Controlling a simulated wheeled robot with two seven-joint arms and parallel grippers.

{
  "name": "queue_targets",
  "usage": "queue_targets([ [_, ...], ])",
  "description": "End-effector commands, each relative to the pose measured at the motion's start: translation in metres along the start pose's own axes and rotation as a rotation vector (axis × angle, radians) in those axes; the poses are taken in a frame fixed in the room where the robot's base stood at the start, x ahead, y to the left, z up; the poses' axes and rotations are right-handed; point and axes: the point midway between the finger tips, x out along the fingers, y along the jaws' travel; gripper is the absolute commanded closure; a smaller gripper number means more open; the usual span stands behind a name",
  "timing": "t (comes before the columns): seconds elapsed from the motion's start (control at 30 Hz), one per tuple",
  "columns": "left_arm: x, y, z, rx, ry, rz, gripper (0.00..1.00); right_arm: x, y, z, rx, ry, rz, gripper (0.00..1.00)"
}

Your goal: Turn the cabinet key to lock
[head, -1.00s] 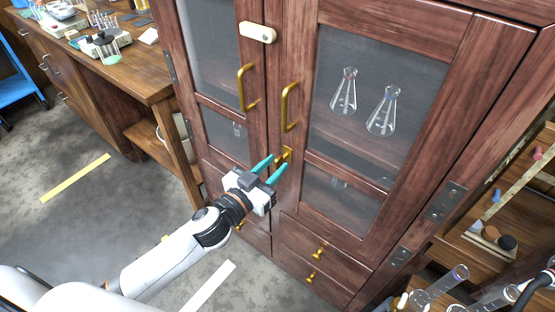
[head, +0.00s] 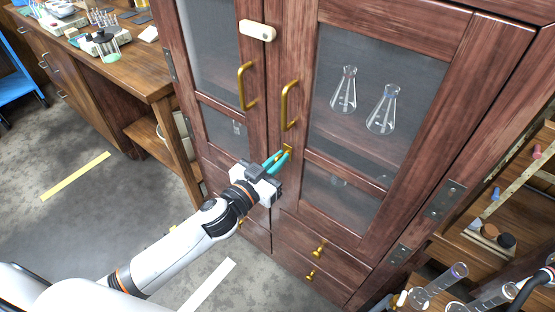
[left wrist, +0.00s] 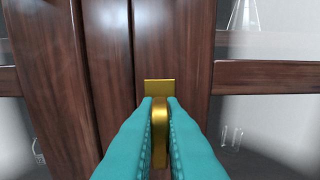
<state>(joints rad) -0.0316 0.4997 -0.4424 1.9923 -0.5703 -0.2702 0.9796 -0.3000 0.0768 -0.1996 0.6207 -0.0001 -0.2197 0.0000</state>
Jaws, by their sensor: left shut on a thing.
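The wooden cabinet (head: 300,60) has glass-paned double doors, which stand closed. The brass key (head: 287,149) sits in its brass plate on the right door, below the door handle. In the left wrist view the key (left wrist: 160,125) stands edge-on, its bow upright, in front of the plate (left wrist: 158,87). My left gripper (head: 277,159) has teal fingers on both sides of the key bow and is shut on it; the fingers also show in the left wrist view (left wrist: 160,140). The key's shaft is hidden behind the bow. My right gripper is not in view.
Brass handles (head: 288,106) rise above the key on both doors. A white latch box (head: 257,31) spans the doors near the top. Conical flasks (head: 382,110) stand behind the glass. A wooden bench (head: 130,75) is at left, and a shelf with glassware (head: 440,285) is at lower right.

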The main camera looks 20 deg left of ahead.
Motion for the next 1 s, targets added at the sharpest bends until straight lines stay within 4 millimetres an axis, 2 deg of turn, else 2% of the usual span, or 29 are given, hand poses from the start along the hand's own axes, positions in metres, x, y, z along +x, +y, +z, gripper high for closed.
queue_targets([
  [0.37, 0.0, -0.001, 0.002, 0.195, 0.0, 0.0, 1.0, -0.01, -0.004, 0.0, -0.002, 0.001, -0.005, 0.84],
  [1.0, 0.0, -0.003, 0.0, 0.8, -0.001, 0.0, 1.0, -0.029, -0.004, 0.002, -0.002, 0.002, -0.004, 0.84],
])
